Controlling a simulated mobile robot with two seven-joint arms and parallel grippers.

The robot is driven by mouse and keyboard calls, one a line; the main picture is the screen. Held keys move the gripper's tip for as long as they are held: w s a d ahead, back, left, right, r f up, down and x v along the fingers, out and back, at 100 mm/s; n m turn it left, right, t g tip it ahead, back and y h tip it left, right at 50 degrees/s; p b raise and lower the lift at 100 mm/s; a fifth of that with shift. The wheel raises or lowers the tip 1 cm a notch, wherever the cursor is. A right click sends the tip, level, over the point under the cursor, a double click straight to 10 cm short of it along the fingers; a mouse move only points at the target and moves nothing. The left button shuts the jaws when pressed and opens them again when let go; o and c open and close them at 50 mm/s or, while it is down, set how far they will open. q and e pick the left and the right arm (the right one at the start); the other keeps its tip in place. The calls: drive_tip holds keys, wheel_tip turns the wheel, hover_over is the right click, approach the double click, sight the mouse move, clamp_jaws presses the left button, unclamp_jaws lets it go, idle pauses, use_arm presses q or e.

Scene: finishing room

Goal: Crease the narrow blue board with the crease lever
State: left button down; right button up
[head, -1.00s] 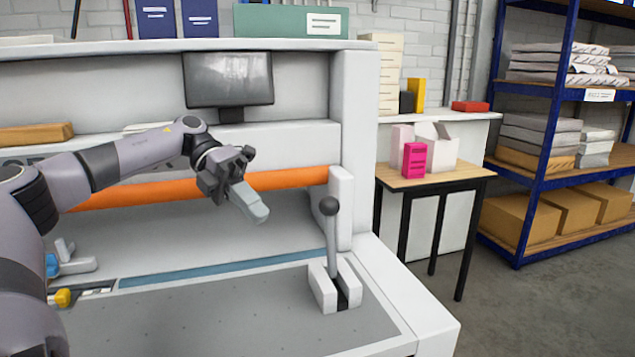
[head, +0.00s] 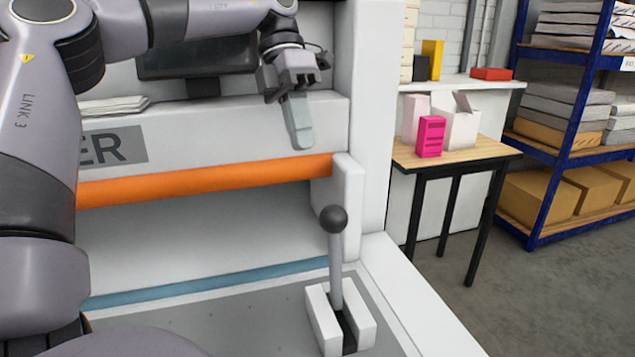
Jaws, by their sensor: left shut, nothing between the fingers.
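The crease lever (head: 336,268) stands upright in its slotted white base at the right end of the grey machine bed. It has a grey shaft and a dark ball knob (head: 333,218). A narrow blue board (head: 205,286) lies flat along the back of the bed, below the orange bar; my arm hides its left part. My left gripper (head: 301,145) is shut and empty, pointing down, above and behind the knob and apart from it. My right gripper is not in view.
The orange bar (head: 205,181) runs across the machine behind the bed. A white upright block (head: 348,212) stands close behind the lever. To the right, a small table (head: 470,154) holds a pink box (head: 430,136) and white boxes.

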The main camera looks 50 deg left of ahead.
use_arm(q)
drive_tip(key=shift+w, duration=0.25)
drive_tip(key=shift+d+r, duration=0.1)
drive_tip(key=x, duration=1)
drive_tip(key=shift+b, duration=0.4)
drive_tip(key=shift+s, duration=0.15)
